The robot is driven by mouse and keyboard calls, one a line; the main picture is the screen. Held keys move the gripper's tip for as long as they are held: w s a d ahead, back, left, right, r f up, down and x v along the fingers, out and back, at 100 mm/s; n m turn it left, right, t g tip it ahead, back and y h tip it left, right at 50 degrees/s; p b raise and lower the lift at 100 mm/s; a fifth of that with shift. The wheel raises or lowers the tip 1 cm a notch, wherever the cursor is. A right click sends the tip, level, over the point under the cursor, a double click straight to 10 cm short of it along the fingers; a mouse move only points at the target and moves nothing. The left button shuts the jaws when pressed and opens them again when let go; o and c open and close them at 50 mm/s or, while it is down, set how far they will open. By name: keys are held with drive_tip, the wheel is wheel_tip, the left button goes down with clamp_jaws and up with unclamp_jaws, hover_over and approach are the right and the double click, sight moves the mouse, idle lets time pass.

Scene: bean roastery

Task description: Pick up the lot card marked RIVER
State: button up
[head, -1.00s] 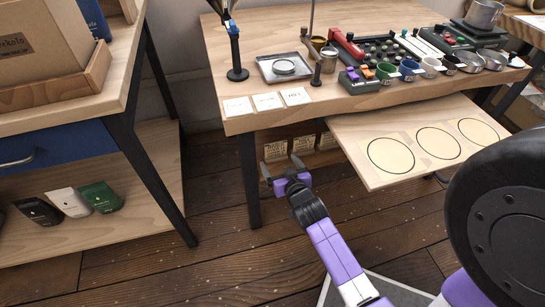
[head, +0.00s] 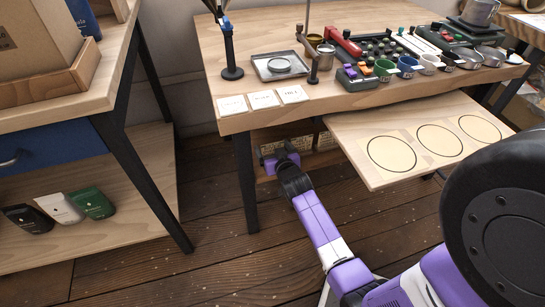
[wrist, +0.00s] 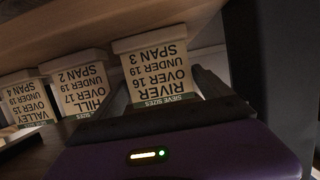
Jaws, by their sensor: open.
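In the wrist view, a cream card reading RIVER, OVER 16, UNDER 19, SPAN 3 (wrist: 158,75) shows upside down, with a green SIEVE SIZES band. My gripper (wrist: 163,88) is open, with one dark finger on each side of this card; I cannot tell whether they touch it. Similar cards marked HILL (wrist: 80,88) and VALLEY (wrist: 30,104) stand to its left. In the head view, my gripper (head: 276,151) reaches under the table's front edge and partly hides the cards there. Three white cards, left (head: 232,105), middle (head: 264,99) and right (head: 293,94), lie on the tabletop, their writing too small to read.
The table's front leg (head: 246,180) is close to the left of my gripper. A pull-out board (head: 365,180) with three ringed circles juts out to the right. A shelf unit (head: 110,215) with several bags stands at the left. Tools and cups crowd the tabletop.

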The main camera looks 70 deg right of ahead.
drive_tip(key=c, duration=1.1)
